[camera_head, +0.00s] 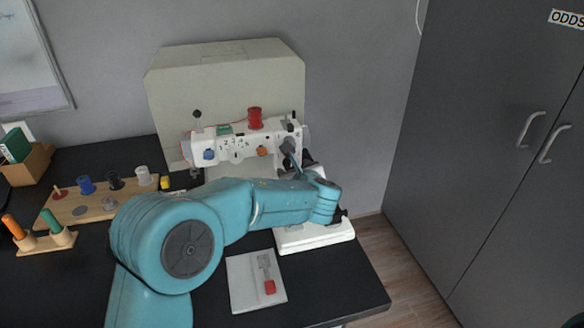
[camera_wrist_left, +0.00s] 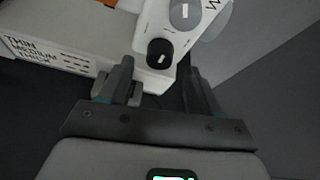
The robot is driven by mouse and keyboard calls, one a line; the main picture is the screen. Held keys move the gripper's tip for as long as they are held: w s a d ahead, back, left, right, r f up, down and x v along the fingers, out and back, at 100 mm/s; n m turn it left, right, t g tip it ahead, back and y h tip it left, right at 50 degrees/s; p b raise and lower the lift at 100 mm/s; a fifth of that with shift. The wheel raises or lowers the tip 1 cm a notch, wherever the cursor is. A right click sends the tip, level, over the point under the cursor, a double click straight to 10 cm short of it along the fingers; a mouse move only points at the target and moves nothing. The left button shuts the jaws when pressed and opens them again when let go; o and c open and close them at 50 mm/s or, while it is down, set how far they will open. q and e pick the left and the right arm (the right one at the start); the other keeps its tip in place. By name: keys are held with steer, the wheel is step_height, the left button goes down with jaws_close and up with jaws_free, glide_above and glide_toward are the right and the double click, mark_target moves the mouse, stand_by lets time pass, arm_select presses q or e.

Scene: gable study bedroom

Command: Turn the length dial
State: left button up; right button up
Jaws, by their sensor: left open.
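A white sewing machine (camera_head: 235,143) stands at the back of the dark desk, with small knobs on its front. My left arm reaches across to its right end. In the left wrist view, a black knob (camera_wrist_left: 160,53) with a white mark sits just beyond and between the fingertips of my open left gripper (camera_wrist_left: 158,78). I cannot tell whether they touch. A larger grey dial (camera_wrist_left: 186,12) beside a letter W is above it. No length label is readable, so I cannot tell which one is the length dial. My right gripper is not in view.
A wooden spool rack (camera_head: 75,211) is at the left of the desk. A white card (camera_head: 240,287) with a red-ended tool lies at the front. A pale case (camera_head: 225,75) stands behind the machine. Grey cabinets (camera_head: 490,130) stand to the right, past a strip of floor.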

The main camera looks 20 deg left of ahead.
mark_target(291, 166)
arm_select(q)
steer(key=shift+x, duration=1.75)
steer(key=shift+r, duration=0.1)
steer(key=c, duration=1)
steer(key=shift+r+m+p, duration=0.2)
steer(key=shift+m+p, duration=0.1)
steer(key=shift+p, duration=0.7)
steer(key=m+g+y+p, duration=0.1)
steer(key=p, duration=0.2)
steer(key=shift+d+m+y+p, duration=0.1)
steer(key=shift+m+y+p, duration=0.2)
steer(key=shift+m+p, duration=0.1)
steer(key=shift+w+d+f+m+g+y+p, duration=0.15)
steer(key=shift+m+y+p, duration=0.2)
steer(key=shift+m+p, duration=0.3)
steer(key=shift+s+a+f+m+g+y+p, duration=0.15)
steer(key=shift+m+y+p, duration=0.25)
steer(key=shift+p, duration=0.35)
steer(key=shift+w+d+r, duration=0.1)
steer(key=o, duration=1)
